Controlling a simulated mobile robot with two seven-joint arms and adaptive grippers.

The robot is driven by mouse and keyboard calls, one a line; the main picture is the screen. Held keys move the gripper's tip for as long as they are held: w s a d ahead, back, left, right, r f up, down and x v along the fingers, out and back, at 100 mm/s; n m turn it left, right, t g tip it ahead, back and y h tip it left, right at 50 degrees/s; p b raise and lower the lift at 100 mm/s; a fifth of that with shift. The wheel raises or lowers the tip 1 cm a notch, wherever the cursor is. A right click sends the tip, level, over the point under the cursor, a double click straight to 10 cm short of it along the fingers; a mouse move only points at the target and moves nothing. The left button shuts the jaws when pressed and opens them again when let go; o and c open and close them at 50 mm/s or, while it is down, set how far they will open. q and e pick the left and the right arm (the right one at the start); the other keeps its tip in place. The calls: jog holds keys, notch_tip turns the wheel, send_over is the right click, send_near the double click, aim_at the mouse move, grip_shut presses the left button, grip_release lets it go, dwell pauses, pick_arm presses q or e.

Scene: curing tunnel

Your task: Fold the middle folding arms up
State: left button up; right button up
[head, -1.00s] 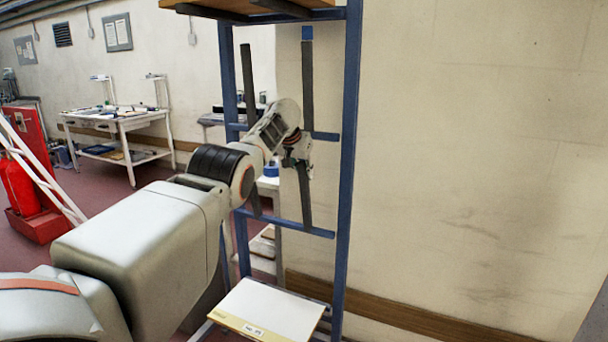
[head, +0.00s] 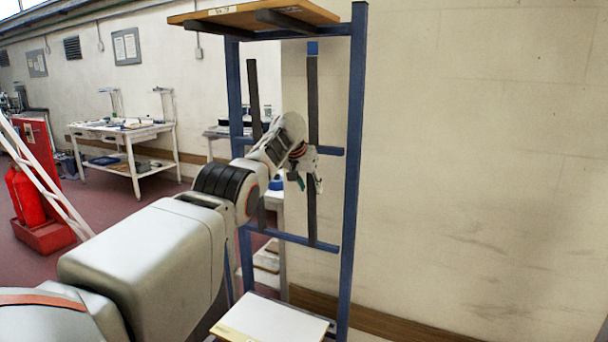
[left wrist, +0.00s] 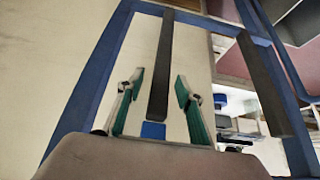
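A tall blue rack (head: 356,120) stands ahead. Its two dark grey middle folding arms stand upright along the frame: the left one (head: 253,90) and the right one (head: 312,105), which has a blue patch (head: 313,47) above its top end. My left gripper (head: 309,182) is beside the right folding arm, around its mid-height, and looks empty. In the left wrist view my left gripper (left wrist: 157,100) is open, its green-padded fingers on either side of the right folding arm (left wrist: 160,65) in the picture. Contact cannot be told. My right gripper is not in view.
A wooden shelf board (head: 250,14) tops the rack and a pale board (head: 270,318) lies low on it. A bare wall (head: 480,150) is right and behind. A workbench (head: 125,135) and red extinguishers (head: 28,195) stand back left, with a white ladder-like frame nearer.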

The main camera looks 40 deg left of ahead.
pick_arm(q)
jog(key=v, duration=1.1)
jog(key=shift+s+r, duration=0.2)
jog(key=shift+r, duration=0.05)
jog(key=shift+f, duration=0.1)
dwell(0.6)
